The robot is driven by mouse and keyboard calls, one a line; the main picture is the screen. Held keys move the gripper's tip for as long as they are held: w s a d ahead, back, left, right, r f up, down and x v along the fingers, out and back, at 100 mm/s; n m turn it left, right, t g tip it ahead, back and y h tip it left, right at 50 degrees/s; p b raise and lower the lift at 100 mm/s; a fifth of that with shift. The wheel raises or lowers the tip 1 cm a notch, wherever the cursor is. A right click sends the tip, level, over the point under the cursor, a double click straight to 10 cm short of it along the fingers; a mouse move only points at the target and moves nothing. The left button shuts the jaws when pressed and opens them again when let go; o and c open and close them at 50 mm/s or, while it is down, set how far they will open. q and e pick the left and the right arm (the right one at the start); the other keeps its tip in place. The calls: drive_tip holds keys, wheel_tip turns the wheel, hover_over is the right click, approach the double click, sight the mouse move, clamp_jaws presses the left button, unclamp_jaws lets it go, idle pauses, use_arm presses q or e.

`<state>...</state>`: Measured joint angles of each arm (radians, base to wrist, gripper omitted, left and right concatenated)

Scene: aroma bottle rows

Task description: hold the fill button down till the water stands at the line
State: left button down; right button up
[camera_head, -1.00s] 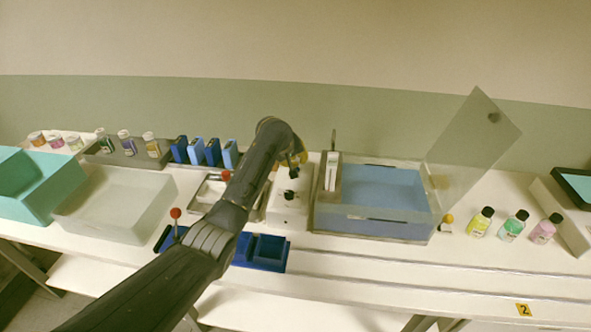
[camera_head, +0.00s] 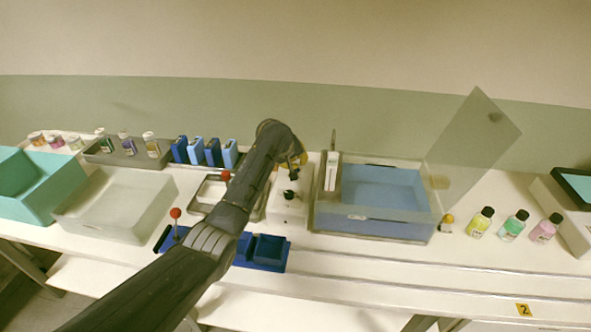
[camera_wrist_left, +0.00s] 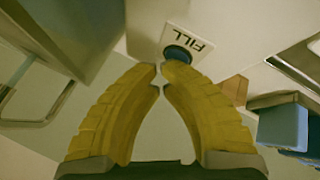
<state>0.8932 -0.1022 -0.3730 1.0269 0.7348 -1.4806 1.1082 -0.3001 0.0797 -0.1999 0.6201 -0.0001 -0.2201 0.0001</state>
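The blue fill button (camera_wrist_left: 178,54) sits on a white panel beside the printed word FILL. My left gripper (camera_wrist_left: 160,68) has its yellow fingertips close together at the button's near edge; I cannot tell whether the button is pressed. In the head view the left gripper (camera_head: 299,159) is over the white dispenser box (camera_head: 289,208), and the button is hidden there. The clear tank (camera_head: 385,229) just to the right holds blue water (camera_head: 385,188), its surface below the rim. I cannot make out the fill line clearly. My right gripper is out of view.
A tilted clear panel (camera_head: 473,135) stands at the tank's right end. Several bottles (camera_head: 512,226) stand further right. Blue holders (camera_head: 205,152), a frosted bin (camera_head: 115,205) and a teal bin (camera_head: 35,185) are on the left. A red-knobbed lever (camera_head: 176,213) stands near my arm.

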use_arm(q)
drive_tip(key=shift+r, duration=0.1)
idle(0.7)
drive_tip(key=shift+r, duration=0.7)
drive_tip(key=shift+r, duration=2.55)
drive_tip(key=shift+a, duration=0.1)
